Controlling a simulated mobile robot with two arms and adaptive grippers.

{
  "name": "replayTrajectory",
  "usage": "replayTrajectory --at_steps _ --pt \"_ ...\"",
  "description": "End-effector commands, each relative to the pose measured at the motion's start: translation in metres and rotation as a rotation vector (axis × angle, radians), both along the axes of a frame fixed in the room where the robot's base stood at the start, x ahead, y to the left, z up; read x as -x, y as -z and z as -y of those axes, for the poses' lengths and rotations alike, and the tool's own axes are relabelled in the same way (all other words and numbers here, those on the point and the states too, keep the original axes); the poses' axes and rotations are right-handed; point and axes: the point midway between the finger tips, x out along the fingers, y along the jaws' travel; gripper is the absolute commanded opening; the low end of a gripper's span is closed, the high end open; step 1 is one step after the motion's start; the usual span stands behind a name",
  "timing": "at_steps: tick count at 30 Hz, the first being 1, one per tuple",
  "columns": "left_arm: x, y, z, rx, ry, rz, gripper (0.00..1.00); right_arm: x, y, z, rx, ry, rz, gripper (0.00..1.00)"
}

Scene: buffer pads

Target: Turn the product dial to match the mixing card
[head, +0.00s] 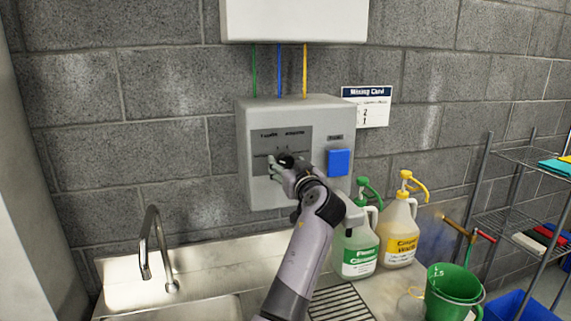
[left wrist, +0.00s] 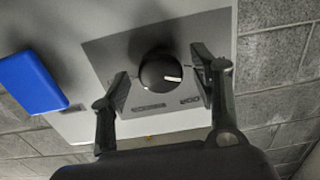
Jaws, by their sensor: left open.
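The product dial is a round black knob (left wrist: 160,72) with a white pointer mark, on the grey panel of a wall-mounted dispenser box (head: 263,118). In the left wrist view, the mark points right and slightly down. My left gripper (head: 284,160) is in front of the panel and mostly covers the dial in the head view. In the left wrist view, my open left gripper (left wrist: 163,74) has one finger on each side of the dial, with gaps visible. The mixing card (head: 367,106) hangs on the wall right of the box; its small text is hard to read. My right gripper is out of view.
A blue button (head: 339,162) is on the box, right of the panel. Below stand a green-labelled jug (head: 359,262) and a yellow-labelled jug (head: 401,246), both with pumps. A green bucket (head: 452,298) is at the lower right. A faucet (head: 154,240) is at the left.

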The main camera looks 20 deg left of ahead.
Motion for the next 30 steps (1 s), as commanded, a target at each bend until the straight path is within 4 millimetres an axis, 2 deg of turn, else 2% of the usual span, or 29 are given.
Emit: replayTrajectory --at_steps 3,24,30 --pt "0.0000 0.0002 -0.0001 0.000 0.000 0.000 0.57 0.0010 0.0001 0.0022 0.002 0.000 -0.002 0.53" --pt "0.0001 -0.0002 -0.0003 0.000 0.000 0.000 0.10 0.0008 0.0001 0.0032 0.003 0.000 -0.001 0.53" --pt "0.0000 -0.0003 -0.0002 -0.008 0.000 -0.004 0.09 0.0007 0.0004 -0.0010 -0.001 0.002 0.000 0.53"
